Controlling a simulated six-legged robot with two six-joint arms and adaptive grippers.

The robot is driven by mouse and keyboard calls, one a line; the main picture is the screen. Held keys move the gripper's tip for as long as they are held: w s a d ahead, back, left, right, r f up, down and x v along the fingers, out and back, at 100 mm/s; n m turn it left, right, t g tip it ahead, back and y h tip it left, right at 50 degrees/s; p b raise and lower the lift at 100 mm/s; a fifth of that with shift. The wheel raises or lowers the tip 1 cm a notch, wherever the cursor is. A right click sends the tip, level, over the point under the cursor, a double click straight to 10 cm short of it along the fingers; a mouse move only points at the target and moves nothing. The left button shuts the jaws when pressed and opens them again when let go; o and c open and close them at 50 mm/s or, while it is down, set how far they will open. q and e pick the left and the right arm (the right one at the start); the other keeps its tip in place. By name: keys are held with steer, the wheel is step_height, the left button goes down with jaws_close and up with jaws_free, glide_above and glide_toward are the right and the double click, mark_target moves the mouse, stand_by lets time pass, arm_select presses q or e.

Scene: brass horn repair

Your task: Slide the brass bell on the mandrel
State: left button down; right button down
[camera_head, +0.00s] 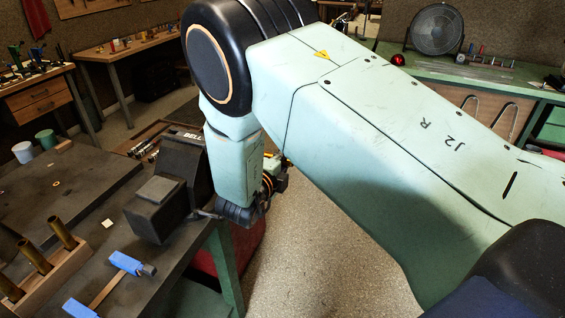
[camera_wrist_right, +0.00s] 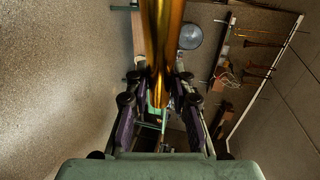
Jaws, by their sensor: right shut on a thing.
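In the right wrist view, a shiny brass piece (camera_wrist_right: 162,40), the bell, runs from the top edge down between the fingers of my right gripper (camera_wrist_right: 160,105). The gripper is shut on it, with a dark finger on each side. Only part of the bell shows, and its flared end is not visible. In the head view my right arm covers much of the scene, and I cannot make out the gripper or the bell. A dark block-shaped fixture (camera_head: 155,210) stands on the bench beside my right wrist. I cannot pick out the mandrel. My left gripper is not in view.
The dark workbench (camera_head: 75,190) fills the left, with a wooden rack of brass tubes (camera_head: 63,233), a blue-ended clamp (camera_head: 126,263) and two cups (camera_head: 23,152). Open floor (camera_head: 310,230) lies right of the bench edge.

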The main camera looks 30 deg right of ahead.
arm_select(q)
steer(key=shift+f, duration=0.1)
arm_select(e)
steer(key=shift+w+a, duration=0.1)
steer(key=shift+w, duration=0.1)
steer(key=c, duration=1.3)
jaws_free()
steer(key=shift+a, duration=0.15)
steer(key=shift+c, duration=0.2)
steer(key=shift+o, duration=1.3)
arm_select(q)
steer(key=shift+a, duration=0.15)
arm_select(e)
steer(key=shift+s, duration=0.15)
steer(key=shift+d, duration=0.2)
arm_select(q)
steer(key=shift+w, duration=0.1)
arm_select(e)
steer(key=shift+s, duration=0.1)
